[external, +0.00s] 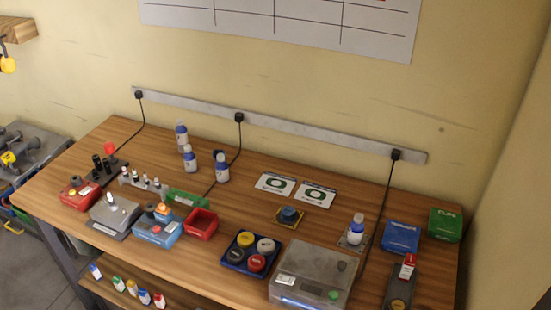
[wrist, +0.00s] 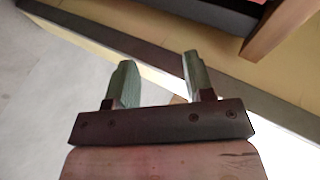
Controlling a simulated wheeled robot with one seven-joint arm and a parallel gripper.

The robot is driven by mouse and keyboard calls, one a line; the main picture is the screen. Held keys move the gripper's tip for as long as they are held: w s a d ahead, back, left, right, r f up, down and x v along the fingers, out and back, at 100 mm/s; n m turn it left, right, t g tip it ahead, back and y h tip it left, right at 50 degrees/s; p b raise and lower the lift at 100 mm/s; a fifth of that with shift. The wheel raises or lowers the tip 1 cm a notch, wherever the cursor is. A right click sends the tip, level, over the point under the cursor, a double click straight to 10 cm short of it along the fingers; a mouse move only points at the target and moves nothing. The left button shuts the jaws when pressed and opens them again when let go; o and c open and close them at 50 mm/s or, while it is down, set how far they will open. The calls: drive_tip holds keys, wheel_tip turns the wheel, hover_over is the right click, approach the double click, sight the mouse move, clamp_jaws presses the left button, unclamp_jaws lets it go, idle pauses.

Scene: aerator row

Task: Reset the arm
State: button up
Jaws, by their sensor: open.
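My gripper (wrist: 158,82) shows in the wrist view. Its two pale green fingers stand apart with nothing between them. It is open and empty. Beyond the fingers are a pale surface, a dark edge strip and a yellowish surface, with no small object close to the fingertips. My arm and gripper do not show in the external view, so where the gripper is relative to the bench cannot be told.
A wooden bench (external: 218,262) holds several bottles, a blue tray (external: 228,262) of round caps, a red bin (external: 201,223), a clear-lidded box (external: 312,270), and blue (external: 401,237) and green (external: 445,224) boxes. Cords hang from a wall rail (external: 300,129). A dark brown beam (wrist: 280,28) crosses the wrist view's upper right.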

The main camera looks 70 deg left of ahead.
drive_tip(key=s+a+f+n+g, duration=0.15)
drive_tip(key=s+a+f, duration=0.35)
drive_tip(key=f, duration=0.5)
drive_tip(key=s+a+f+n+g+h, duration=0.1)
drive_tip(key=s+a+f+n+g, duration=0.2)
drive_tip(key=s+a, duration=0.4)
drive_tip(key=s+a+f+n+g+h, duration=0.2)
drive_tip(key=s+a, duration=0.5)
drive_tip(key=a, duration=0.4)
drive_tip(key=s+a+f+n+g+h, duration=0.1)
drive_tip(key=s+a+f+n+g, duration=0.2)
drive_tip(key=s+a, duration=0.4)
drive_tip(key=shift+s+a+f+n+g, duration=0.25)
drive_tip(key=shift+a+f+n+g, duration=0.1)
drive_tip(key=shift+a+g, duration=0.65)
drive_tip(key=shift+a, duration=0.15)
